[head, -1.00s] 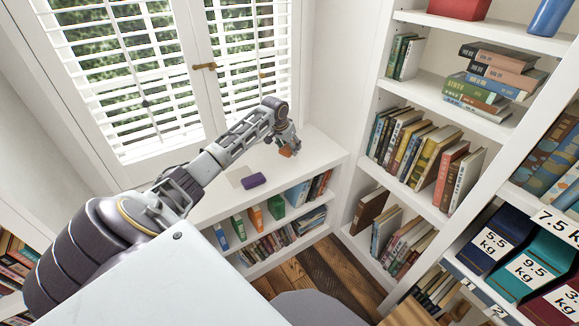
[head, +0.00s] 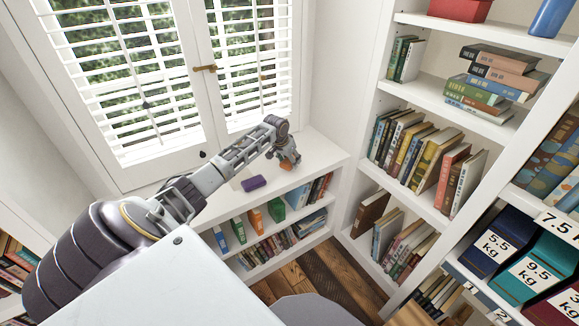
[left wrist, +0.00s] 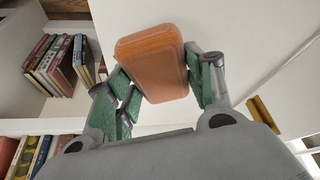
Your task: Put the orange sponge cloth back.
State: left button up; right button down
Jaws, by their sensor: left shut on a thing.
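The orange sponge cloth (head: 286,166) is a small rounded block at the far right end of the white shelf top under the window. My left gripper (head: 289,160) is shut on it. In the left wrist view the orange cloth (left wrist: 153,60) sits between the green-padded fingers of my left gripper (left wrist: 158,80). I cannot tell whether the cloth touches the shelf top. A purple block (head: 253,183) lies on the same top, left of the gripper. My right gripper is not in view.
The low white shelf unit (head: 322,152) holds books and coloured boxes below its top. A tall bookcase (head: 362,150) stands close on the right. The shuttered window (head: 255,75) is behind the arm. The shelf top around the purple block looks mostly free.

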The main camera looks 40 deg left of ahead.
aim_at(288, 161)
pick_arm(q)
notch_tip(288, 161, down, 2)
jog(key=shift+f, duration=0.65)
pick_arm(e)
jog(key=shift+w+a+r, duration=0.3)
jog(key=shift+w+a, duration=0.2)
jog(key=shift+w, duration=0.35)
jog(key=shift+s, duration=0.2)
pick_arm(q)
jog(key=shift+f, duration=0.1)
jog(key=o, duration=1)
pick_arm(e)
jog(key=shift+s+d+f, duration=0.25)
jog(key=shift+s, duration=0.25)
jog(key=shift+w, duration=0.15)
